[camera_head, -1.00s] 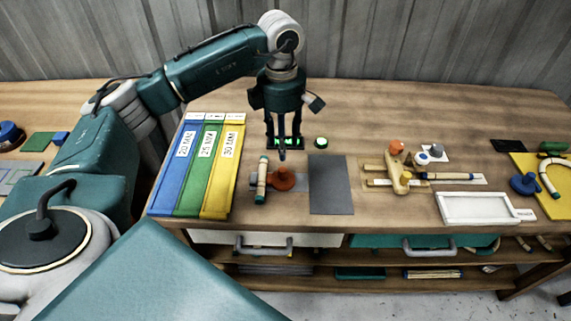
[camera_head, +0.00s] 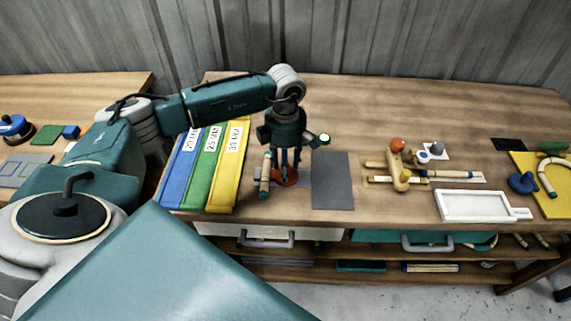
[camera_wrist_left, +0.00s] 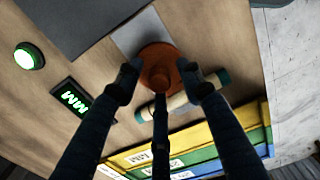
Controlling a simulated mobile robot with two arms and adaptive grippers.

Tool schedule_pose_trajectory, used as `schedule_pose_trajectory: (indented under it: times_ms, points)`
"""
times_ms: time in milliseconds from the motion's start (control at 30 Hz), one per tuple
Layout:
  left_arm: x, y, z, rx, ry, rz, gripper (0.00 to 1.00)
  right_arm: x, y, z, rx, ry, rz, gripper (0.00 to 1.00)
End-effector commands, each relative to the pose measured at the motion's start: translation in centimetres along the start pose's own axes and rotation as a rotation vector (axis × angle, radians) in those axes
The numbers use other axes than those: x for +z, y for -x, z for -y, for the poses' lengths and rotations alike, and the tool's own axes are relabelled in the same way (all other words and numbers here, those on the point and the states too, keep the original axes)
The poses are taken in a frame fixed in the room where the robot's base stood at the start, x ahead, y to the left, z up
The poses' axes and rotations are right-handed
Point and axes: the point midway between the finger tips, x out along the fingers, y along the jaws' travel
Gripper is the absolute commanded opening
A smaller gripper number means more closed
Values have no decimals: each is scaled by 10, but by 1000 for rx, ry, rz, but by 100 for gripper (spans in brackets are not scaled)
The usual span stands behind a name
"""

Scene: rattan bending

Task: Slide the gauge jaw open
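The gauge shows as an orange-brown round knob (camera_head: 290,179) on a pale flat plate (camera_wrist_left: 129,37). A rattan piece with teal ends (camera_head: 265,176) lies beside the knob; it also shows in the wrist view (camera_wrist_left: 177,103). My left gripper (camera_head: 285,168) points down over the knob. Its fingers (camera_wrist_left: 163,84) are spread, with the knob (camera_wrist_left: 158,64) between and beyond the tips; whether they touch it I cannot tell. A lit green readout (camera_wrist_left: 73,98) is beside it in the wrist view. My right gripper is not in view.
A green-lit button (camera_wrist_left: 28,56) is near the readout. A wooden jig (camera_head: 399,170) and white tray (camera_head: 474,206) are further right.

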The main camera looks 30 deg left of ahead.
Motion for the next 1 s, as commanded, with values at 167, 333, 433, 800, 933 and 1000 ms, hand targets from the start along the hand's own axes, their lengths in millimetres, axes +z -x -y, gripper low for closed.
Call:
schedule_pose_trajectory:
  times_ms: [167, 333, 433, 800, 933, 1000]
  points:
    - [0, 0, 0, 0, 0, 0, 22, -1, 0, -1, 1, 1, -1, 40]
    - [0, 0, 0, -1, 0, -1, 0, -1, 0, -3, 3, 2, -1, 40]
    - [0, 0, 0, -1, 1, -1, 0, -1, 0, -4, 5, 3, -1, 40]
    - [48, -1, 0, -1, -1, 3, 0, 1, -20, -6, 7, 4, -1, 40]
    - [50, 0, 1, -2, -1, 3, 0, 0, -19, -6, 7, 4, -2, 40]
    - [50, 0, 1, -2, -2, 4, 0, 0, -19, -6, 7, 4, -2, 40]
